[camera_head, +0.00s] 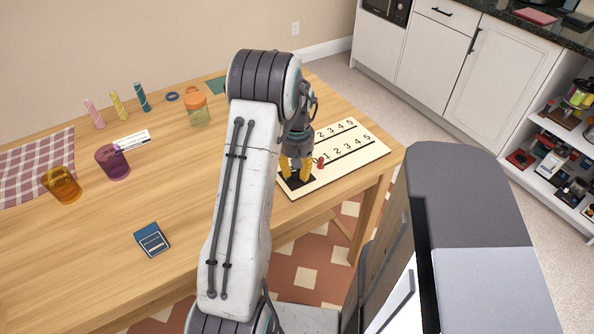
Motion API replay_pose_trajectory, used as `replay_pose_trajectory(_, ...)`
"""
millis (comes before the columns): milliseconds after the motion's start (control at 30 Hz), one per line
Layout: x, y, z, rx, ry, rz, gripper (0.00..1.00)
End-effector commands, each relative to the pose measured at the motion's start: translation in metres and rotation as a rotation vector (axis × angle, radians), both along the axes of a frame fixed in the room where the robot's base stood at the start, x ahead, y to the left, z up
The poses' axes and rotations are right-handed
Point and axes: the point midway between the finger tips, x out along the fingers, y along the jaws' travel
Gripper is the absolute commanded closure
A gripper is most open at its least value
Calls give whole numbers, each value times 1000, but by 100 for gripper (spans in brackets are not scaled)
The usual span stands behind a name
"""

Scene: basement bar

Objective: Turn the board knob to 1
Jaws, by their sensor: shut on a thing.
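The cream board (353,167) lies on the right end of the wooden table. Two rows of printed numbers run along black lines on it. A small red piece (320,162) stands by the 0 at the left end of the nearer row. A black square patch (297,184) lies at the board's left end. My gripper (296,170) points down over this patch, its yellow fingers shut on the board knob. The knob is hidden between the fingers, so its pointing direction cannot be read. My arm covers the board's left edge and part of the far row.
An orange-lidded jar (198,108), an amber cup (62,186), a purple cup (112,162) and a blue calculator-like box (151,239) stand left of my arm. Several coloured cylinders stand farther back. The board's right part is clear.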

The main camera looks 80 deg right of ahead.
Motion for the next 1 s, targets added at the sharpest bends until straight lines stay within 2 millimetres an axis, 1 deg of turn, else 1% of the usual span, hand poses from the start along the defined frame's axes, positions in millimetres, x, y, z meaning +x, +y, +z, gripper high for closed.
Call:
replay_pose_trajectory(33,0,-3,0,-11,1,22,100)
replay_pose_trajectory(300,1,-3,0,-12,1,94,100)
replay_pose_trajectory(800,2,-3,1,-12,1,109,100)
replay_pose_trajectory(833,2,-4,1,-13,1,109,66)
replay_pose_trajectory(1000,2,-2,1,-8,1,108,51)
